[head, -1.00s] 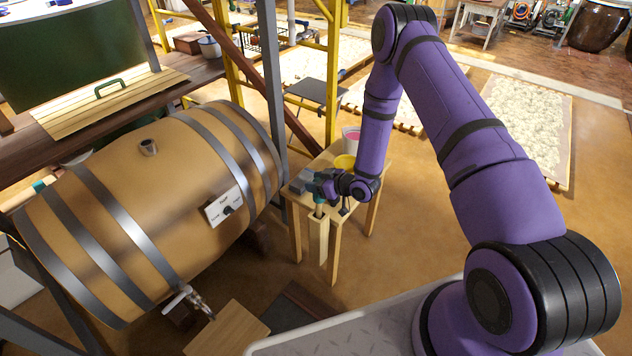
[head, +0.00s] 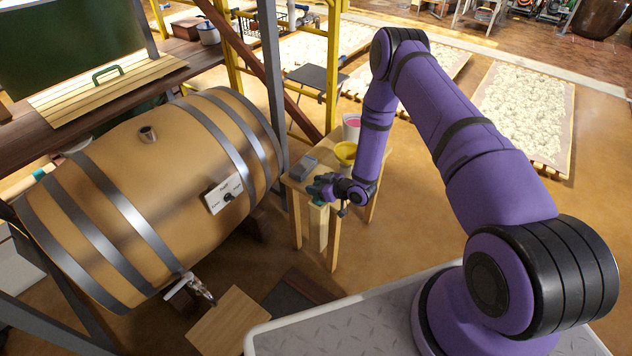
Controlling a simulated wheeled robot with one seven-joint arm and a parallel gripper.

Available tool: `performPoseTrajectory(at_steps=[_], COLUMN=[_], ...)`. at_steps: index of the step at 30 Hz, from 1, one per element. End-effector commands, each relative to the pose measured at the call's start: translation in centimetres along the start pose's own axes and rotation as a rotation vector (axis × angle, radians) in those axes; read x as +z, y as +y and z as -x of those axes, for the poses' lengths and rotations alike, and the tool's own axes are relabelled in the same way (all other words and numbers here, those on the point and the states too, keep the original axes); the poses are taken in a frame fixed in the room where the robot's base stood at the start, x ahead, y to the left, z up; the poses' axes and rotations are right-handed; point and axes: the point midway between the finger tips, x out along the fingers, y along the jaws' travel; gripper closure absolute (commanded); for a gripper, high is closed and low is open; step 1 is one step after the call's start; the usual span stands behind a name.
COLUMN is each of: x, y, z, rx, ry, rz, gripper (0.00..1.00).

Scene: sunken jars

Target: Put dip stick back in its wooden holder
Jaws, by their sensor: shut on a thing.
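My gripper (head: 323,189) is small in the head view, at the front edge of a small wooden table. It is shut on the dip stick, whose teal upper part (head: 319,186) shows at the jaws. The rest of the stick is too small or hidden to make out. A pale upright wooden holder (head: 318,230) stands at the table's front, directly below the gripper. The gripper hides its top, so I cannot tell how far the stick is inside it.
The small table (head: 296,182) carries a grey block (head: 303,167), a yellow bowl (head: 346,151) and a white bucket with pink contents (head: 351,128). A large barrel (head: 130,205) lies to the left. A board (head: 228,322) lies below its tap. Open floor lies to the right.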

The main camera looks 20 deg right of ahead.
Motion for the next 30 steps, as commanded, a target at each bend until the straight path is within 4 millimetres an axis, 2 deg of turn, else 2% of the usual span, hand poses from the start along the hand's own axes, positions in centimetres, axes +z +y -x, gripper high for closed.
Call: performPoseTrajectory(at_steps=[7, 8, 11, 12, 22, 26, 30], x=[0.1, 0.1, 0.1, 0.1, 0.1, 0.2, 0.1], y=[0.0, 0.0, 0.0, 0.0, 0.0, 0.1, 0.1], z=[0.0, 0.0, 0.0, 0.0, 0.4, 2.0, 4.6], rx=[0.0, 0.0, 0.0, 0.0, 0.001, 0.002, 0.003], ry=[0.0, 0.0, 0.0, 0.0, -0.001, -0.003, -0.002], rz=[0.0, 0.0, 0.0, 0.0, -0.001, -0.001, -0.002], gripper=[0.82, 0.5, 0.27, 0.24, 0.24, 0.24, 0.24])
